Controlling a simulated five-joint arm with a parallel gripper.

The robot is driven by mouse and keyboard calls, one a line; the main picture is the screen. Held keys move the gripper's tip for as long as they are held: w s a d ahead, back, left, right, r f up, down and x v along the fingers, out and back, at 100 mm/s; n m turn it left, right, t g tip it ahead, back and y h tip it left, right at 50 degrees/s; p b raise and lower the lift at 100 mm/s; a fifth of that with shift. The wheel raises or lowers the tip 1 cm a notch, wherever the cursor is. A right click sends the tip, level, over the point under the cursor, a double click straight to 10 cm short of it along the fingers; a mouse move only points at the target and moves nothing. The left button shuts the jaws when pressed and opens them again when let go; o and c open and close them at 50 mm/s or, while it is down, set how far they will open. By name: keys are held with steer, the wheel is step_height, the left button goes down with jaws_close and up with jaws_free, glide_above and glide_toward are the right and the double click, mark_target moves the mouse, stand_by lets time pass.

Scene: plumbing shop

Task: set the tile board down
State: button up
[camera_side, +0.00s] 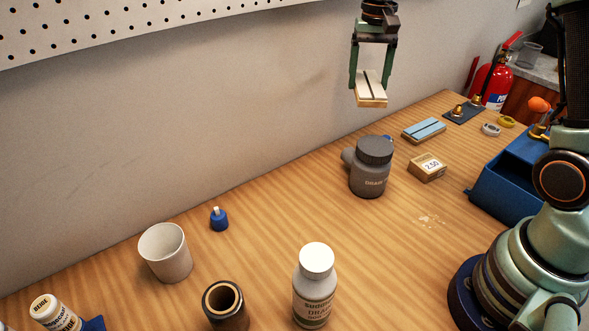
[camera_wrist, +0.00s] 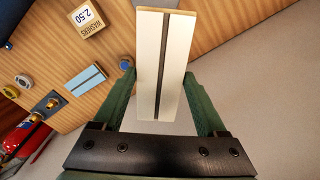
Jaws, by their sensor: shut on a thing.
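The tile board (camera_side: 369,88) is a small wooden board with two white tiles and a dark gap line between them. It is held up in the air, well above the workbench (camera_side: 290,215), near the back wall. My gripper (camera_side: 372,76) is shut on it, with one green finger on each side. In the wrist view the tile board (camera_wrist: 162,65) stands lengthwise between the fingers of my gripper (camera_wrist: 162,88). A similar blue-tiled board (camera_side: 423,130) lies on the bench; it also shows in the wrist view (camera_wrist: 86,79).
A grey drain bottle (camera_side: 370,168) and a washers box (camera_side: 427,167) stand below. A blue bin (camera_side: 505,185) is at right. A white cup (camera_side: 165,252), a blue-based item (camera_side: 219,219), a dark pipe piece (camera_side: 226,305) and a white-capped bottle (camera_side: 315,285) stand in front. Bare bench lies mid-left.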

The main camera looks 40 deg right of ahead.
steer(key=s+a+n, duration=0.2)
steer(key=a+n, duration=0.2)
steer(key=a, duration=1)
steer(key=n, duration=0.4)
glide_above(297, 218)
step_height(297, 218, down, 15)
steer(key=shift+s+f, duration=0.1)
steer(key=shift+f, duration=2.5)
steer(key=shift+f, duration=0.1)
steer(key=o, duration=1.5)
